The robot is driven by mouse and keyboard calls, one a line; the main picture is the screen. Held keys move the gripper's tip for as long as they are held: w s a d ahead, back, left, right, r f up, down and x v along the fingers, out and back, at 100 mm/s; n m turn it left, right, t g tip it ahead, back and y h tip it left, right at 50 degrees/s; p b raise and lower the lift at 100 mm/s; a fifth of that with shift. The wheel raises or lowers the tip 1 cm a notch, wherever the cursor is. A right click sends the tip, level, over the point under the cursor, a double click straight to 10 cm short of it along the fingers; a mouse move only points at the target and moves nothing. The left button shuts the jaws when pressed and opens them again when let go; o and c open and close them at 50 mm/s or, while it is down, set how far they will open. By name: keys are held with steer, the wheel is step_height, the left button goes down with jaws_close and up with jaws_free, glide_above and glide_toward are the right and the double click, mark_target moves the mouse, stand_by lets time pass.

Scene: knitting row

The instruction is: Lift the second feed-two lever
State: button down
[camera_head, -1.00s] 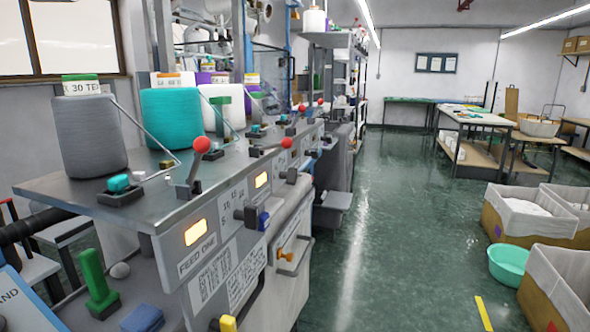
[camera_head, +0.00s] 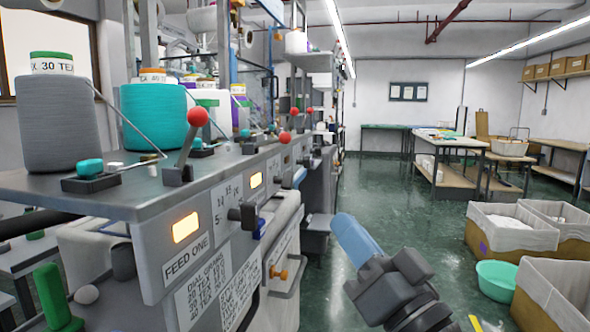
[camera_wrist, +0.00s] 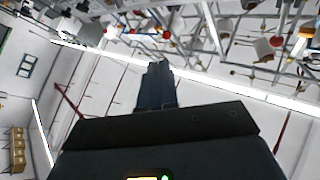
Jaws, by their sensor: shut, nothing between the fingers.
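Several levers with red knobs stand along the row of machines. The nearest lever (camera_head: 186,146) rises steeply above a panel marked FEED ONE (camera_head: 187,256). The lever behind it (camera_head: 268,141) lies lower, with its red knob toward the aisle. More red knobs show farther back, small and close together. No feed-two label is readable, so I cannot tell which lever is the second feed-two one. In the wrist view my gripper (camera_wrist: 158,70) is shut and empty, with nothing touching its fingers. In the head view my arm reaches up at the lower middle, apart from the levers.
Yarn cones, a grey one (camera_head: 55,120) and a teal one (camera_head: 153,118), stand on the machine top. Lined bins (camera_head: 562,285) and a teal basin (camera_head: 498,280) stand at right.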

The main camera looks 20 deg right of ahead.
steer(key=shift+w+r+t+y, duration=0.15)
steer(key=shift+w+r+y, duration=0.15)
steer(key=shift+r, duration=0.2)
steer(key=shift+w+r+t+y, duration=0.15)
steer(key=shift+w+r+y, duration=0.1)
steer(key=shift+r, duration=0.2)
steer(key=p, duration=0.5)
glide_toward(288, 141)
steer(key=x, duration=0.5)
steer(key=shift+w+a+r, duration=0.1)
steer(key=shift+w+r, duration=0.1)
steer(key=shift+r, duration=0.05)
steer(key=shift+w+r, duration=0.2)
steer(key=shift+w, duration=0.4)
steer(key=shift+w+r+n, duration=0.1)
steer(key=shift+n, duration=0.2)
